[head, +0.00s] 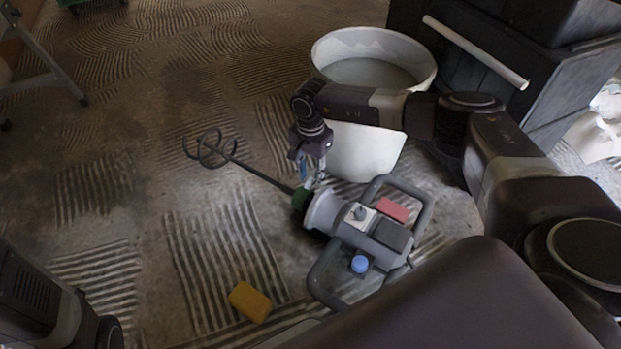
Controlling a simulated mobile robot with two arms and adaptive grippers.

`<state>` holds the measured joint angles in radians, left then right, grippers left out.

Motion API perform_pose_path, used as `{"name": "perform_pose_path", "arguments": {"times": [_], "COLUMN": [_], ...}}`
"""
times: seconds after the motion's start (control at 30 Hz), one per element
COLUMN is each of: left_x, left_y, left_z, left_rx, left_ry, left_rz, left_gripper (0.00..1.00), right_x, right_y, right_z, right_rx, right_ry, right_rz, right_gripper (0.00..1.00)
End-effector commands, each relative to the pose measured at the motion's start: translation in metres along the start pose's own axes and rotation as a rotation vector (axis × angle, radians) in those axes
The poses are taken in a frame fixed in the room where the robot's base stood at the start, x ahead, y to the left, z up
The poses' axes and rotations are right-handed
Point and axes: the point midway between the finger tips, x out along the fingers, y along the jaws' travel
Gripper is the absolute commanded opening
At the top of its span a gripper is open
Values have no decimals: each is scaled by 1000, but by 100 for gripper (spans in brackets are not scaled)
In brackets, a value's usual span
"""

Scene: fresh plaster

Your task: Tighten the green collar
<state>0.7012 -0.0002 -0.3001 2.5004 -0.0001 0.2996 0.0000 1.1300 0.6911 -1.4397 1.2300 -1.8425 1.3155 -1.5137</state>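The green collar (300,199) sits on the grey mixer (325,210), where the paddle shaft meets the body. The mixer lies on the floor with its paddle (211,150) pointing to the upper left. My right gripper (313,184) points down from above, with its fingertips at or just above the collar. The fingers are small and partly overlap the collar, so I cannot tell whether they touch it or are closed. At the lower left only part of my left arm shows; its gripper is out of view.
A white bucket (422,66) stands behind my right arm. A yellow sponge-like block (250,302) lies on the floor in front of the mixer. Dark cases (470,70) with a white tube (476,52) stand at the upper right.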

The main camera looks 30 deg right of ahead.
Motion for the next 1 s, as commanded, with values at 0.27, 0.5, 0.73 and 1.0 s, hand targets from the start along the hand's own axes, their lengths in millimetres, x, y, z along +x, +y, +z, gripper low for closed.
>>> {"name": "perform_pose_path", "arguments": {"times": [0.27,0.5,0.73,1.0], "left_x": [0,0,-2,-13], "left_y": [0,0,1,3], "left_z": [0,0,-1,-4], "left_rx": [0,0,0,0], "left_ry": [0,1,1,0], "left_rz": [0,1,1,1], "left_gripper": [40,40,40,40], "right_x": [1,0,2,8], "right_y": [0,0,0,0], "right_z": [0,0,-1,-8], "right_rx": [0,0,2,3], "right_ry": [0,-1,-12,-120], "right_rz": [0,0,2,2], "right_gripper": [28,2,0,0]}}
